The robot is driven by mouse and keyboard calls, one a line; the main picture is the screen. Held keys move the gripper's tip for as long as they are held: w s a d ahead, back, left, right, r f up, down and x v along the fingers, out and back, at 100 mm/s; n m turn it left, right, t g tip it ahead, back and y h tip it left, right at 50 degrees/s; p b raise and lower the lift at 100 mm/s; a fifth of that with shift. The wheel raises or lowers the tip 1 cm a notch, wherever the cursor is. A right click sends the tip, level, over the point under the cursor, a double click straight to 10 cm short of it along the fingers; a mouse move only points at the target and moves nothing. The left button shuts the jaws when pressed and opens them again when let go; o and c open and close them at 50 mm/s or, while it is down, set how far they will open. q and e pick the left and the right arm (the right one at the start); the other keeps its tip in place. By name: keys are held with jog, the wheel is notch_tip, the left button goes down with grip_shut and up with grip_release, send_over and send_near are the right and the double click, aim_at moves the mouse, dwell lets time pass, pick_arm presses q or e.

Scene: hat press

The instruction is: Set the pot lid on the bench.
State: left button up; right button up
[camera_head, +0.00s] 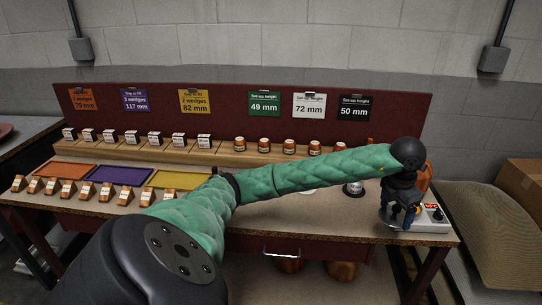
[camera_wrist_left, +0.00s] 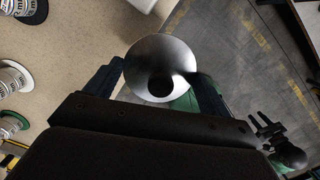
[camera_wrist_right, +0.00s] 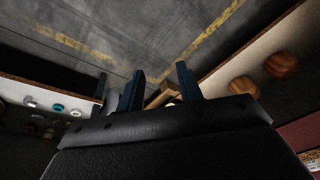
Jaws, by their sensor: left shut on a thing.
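The pot lid (camera_wrist_left: 160,57) is a round silvery metal disc with a dark round knob in its middle. It shows in the left wrist view between the fingers of my left gripper (camera_wrist_left: 158,78), which is shut on it. In the head view my left gripper (camera_head: 403,207) is at the right end of the bench (camera_head: 270,212), in front of a small white device.
The white device (camera_head: 434,219) with a red display stands at the bench's right end, an orange thing (camera_head: 425,178) behind it. Orange, purple and yellow mats (camera_head: 119,175) and several wooden blocks fill the left. Copper-coloured pots (camera_head: 341,270) are below. My left arm hides the middle.

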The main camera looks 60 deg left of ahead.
pick_arm(q)
jog(key=shift+a+f, duration=0.1)
jog(key=shift+a, duration=0.2)
jog(key=a+f+p, duration=0.2)
jog(key=a+f, duration=0.2)
jog(key=a, duration=0.2)
jog(key=p, duration=0.2)
send_over(361, 220)
jog(key=f, duration=0.3)
jog(key=shift+s+a, duration=0.1)
jog(key=shift+s, duration=0.1)
notch_tip(361, 220, down, 4)
jog(key=shift+r+p, duration=0.2)
jog(key=shift+p, duration=0.45)
pick_arm(e)
notch_tip(361, 220, down, 12)
jog(key=w+d+g, duration=0.1)
jog(key=d, duration=0.1)
jog(key=shift+r+h, duration=0.2)
jog(key=shift+h, duration=0.2)
pick_arm(q)
jog(key=shift+f, duration=0.1)
pick_arm(e)
jog(key=shift+w+r, duration=0.15)
jog(key=shift+r, duration=0.2)
